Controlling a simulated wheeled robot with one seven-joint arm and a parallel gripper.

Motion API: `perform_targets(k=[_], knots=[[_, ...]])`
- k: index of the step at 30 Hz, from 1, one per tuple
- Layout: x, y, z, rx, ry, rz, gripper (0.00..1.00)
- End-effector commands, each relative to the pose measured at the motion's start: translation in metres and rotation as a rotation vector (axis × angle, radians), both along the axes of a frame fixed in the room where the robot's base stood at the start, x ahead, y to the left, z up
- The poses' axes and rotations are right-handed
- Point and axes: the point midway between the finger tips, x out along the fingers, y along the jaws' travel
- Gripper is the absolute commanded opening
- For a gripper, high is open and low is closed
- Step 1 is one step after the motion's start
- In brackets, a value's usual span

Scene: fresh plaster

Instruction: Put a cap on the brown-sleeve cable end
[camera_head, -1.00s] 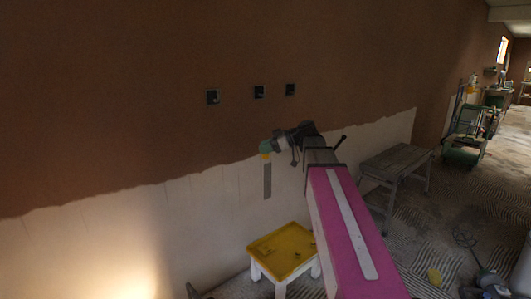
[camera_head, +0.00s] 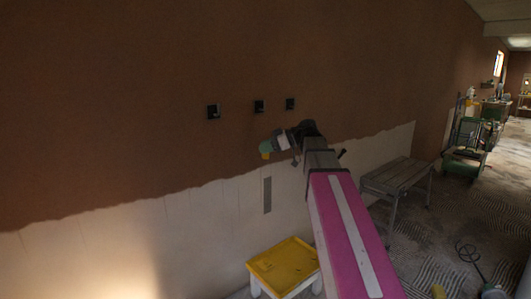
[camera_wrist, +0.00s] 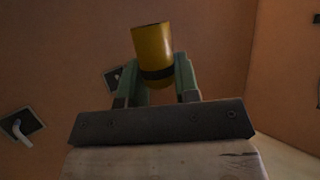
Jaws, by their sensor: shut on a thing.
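My gripper (camera_head: 266,147) is shut on a yellow cap (camera_wrist: 153,52) with a dark band, held between its green fingers in the wrist view. In the head view the cap (camera_head: 265,155) is a small yellow spot, below the wall boxes. Three dark boxes sit in the brown plaster: left (camera_head: 213,111), middle (camera_head: 258,106) and right (camera_head: 290,104). In the wrist view, a pale cable end (camera_wrist: 19,129) sticks out of one box at the left. Another box (camera_wrist: 111,76) is partly hidden behind a finger. I cannot tell which cable has the brown sleeve.
A yellow-topped stool (camera_head: 285,264) stands low beside my arm. A grey bench (camera_head: 397,180) is to the right. Carts and tools stand farther right along the wall. The air before the boxes looks clear.

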Motion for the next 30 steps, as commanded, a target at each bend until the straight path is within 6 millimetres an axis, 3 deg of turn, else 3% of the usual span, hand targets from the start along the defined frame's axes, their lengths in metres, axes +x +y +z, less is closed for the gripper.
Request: perform_targets(k=[30], knots=[[0.0,0.0,0.061,0.0,0.0,0.0,0.07]])
